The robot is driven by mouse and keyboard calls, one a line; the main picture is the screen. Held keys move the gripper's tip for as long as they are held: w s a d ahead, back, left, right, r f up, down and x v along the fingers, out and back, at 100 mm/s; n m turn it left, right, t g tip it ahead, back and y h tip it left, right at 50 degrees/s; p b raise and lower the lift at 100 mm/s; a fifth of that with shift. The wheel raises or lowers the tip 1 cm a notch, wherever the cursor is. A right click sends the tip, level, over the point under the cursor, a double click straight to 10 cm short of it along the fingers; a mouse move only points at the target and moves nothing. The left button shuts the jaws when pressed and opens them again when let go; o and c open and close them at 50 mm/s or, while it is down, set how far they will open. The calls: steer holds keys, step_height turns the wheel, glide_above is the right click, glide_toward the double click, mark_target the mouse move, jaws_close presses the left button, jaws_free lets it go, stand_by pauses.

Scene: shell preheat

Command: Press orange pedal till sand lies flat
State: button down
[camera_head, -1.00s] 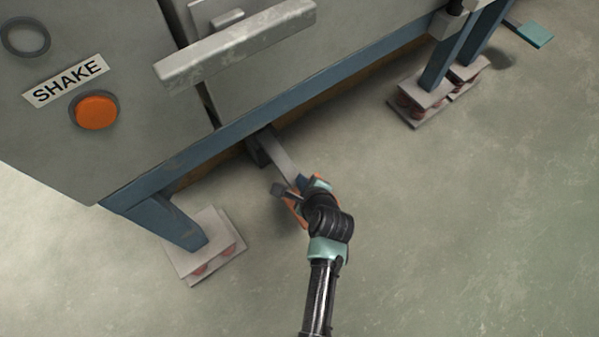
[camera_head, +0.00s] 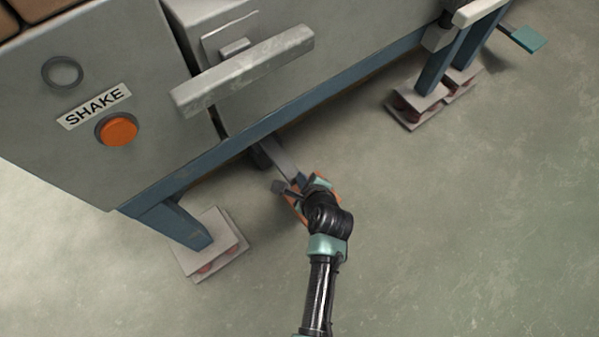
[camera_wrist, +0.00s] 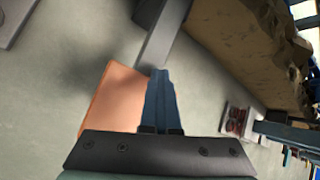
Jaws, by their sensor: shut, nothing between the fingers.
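The orange pedal (camera_head: 332,183) sits low over the floor at the end of a grey lever (camera_head: 280,158) that comes from under the grey machine. My wrist hides most of it in the head view. In the wrist view the pedal (camera_wrist: 113,104) is a flat orange plate left of my fingers. My gripper (camera_wrist: 160,74) is shut and empty, its blue fingertips over the pedal's edge near the lever (camera_wrist: 165,30). Contact with the pedal cannot be told. I cannot make out the sand's surface in either view.
The machine front carries an orange button (camera_head: 117,130) under a SHAKE label (camera_head: 94,106) and a pale bar handle (camera_head: 243,70). Its blue legs stand on sprung foot plates (camera_head: 210,245). A teal pedal (camera_head: 528,39) is far right. The floor right of my arm is clear.

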steer(key=shift+s+d+r+p, duration=0.2)
steer(key=shift+s+r+p, duration=0.1)
steer(key=shift+r+p, duration=0.35)
steer(key=shift+w+a+r+p, duration=0.1)
steer(key=shift+w+r+p, duration=0.1)
steer(key=shift+r+p, duration=0.3)
step_height(320, 180, up, 5)
steer(key=p, duration=0.6)
steer(key=shift+w+a, duration=0.15)
steer(key=shift+r, duration=0.1)
stand_by(1.8)
